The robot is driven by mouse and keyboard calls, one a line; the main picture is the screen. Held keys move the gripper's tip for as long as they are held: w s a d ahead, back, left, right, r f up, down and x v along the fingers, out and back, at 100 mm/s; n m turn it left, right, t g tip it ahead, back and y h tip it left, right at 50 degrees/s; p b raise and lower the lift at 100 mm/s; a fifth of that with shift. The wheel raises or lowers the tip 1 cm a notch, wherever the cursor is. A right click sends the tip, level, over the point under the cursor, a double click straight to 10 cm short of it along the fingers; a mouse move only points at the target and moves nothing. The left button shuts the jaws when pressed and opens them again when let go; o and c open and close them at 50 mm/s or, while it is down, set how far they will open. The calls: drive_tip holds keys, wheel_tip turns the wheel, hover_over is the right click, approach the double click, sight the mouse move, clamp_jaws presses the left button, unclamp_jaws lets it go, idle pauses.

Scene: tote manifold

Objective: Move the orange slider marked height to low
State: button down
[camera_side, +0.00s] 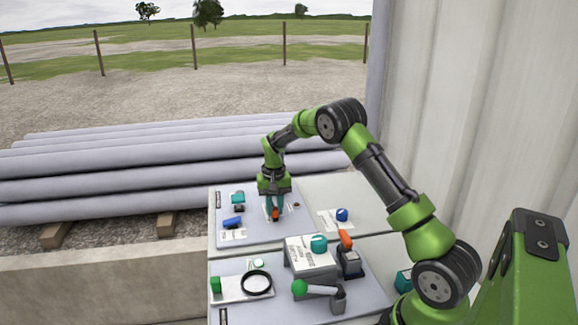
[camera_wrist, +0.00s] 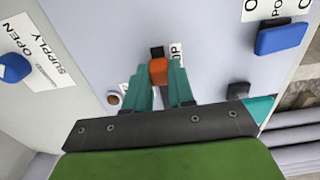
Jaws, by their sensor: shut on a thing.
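The orange slider (camera_wrist: 158,71) shows between the teal fingertips of my gripper (camera_wrist: 160,84) in the wrist view. The fingers are shut on it, one on each side. A dark piece sits just beyond the slider, and a white label with partly hidden letters stands beside it. In the side view my gripper (camera_side: 274,210) points down at the far panel (camera_side: 252,236), with the orange slider (camera_side: 275,215) low between its fingers. The word height and the low mark cannot be read; the gripper covers part of the label.
A blue control (camera_wrist: 282,37) lies at the right in the wrist view, and a blue knob (camera_wrist: 14,67) beside a supply label at the left. In the side view, an orange-handled lever (camera_side: 345,239), a teal knob (camera_side: 319,243) and a green ball handle (camera_side: 300,287) stand on nearer panels.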

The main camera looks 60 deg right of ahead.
drive_tip(key=shift+w+d+r, duration=0.1)
drive_tip(key=shift+w+d, duration=2.4)
drive_tip(key=c, duration=1)
unclamp_jaws()
drive_tip(key=shift+o, duration=0.2)
wheel_tip(320, 180, up, 17)
drive_tip(key=shift+s, duration=0.1)
